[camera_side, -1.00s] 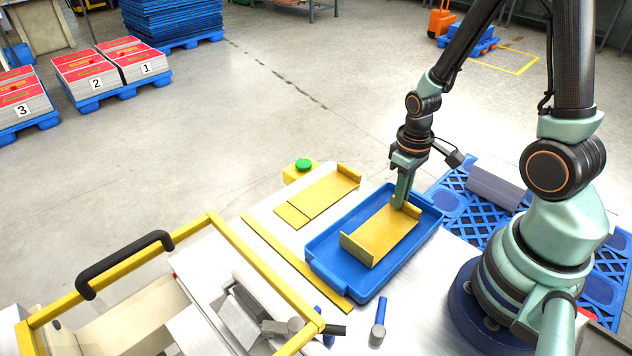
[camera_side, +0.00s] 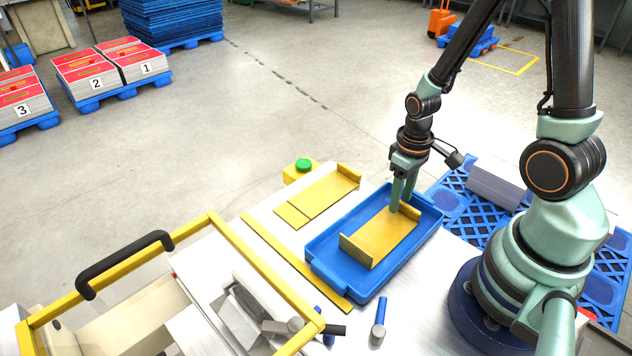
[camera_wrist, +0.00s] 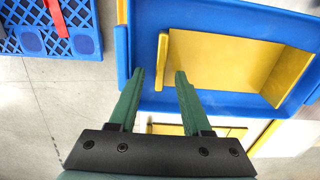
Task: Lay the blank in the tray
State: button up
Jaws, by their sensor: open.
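The blank (camera_side: 383,236), a yellow plate with upturned ends, lies in the blue tray (camera_side: 328,281), apparently flat on its floor. My gripper (camera_side: 401,206) is open at the blank's far upturned end, its fingers pointing down. In the wrist view the blank (camera_wrist: 222,62) shows inside the tray (camera_wrist: 220,15), and its left upturned end lies between the open fingertips of my gripper (camera_wrist: 160,74). Whether a finger still touches that end, I cannot tell.
A yellow fixture (camera_side: 318,198) with one raised end lies left of the tray, with a green button box (camera_side: 301,171) behind it. A yellow strip (camera_side: 292,258) runs along the tray's left side. A blue pallet (camera_side: 455,190) stands right.

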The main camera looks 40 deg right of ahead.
jog(key=shift+r, duration=0.1)
notch_tip(320, 180, up, 12)
dwell(0.6)
jog(key=w+a+r+t, duration=0.2)
jog(key=a+r+t, duration=0.3)
jog(key=r, duration=0.6)
jog(key=shift+a+t, duration=0.3)
jog(key=shift+a, duration=0.75)
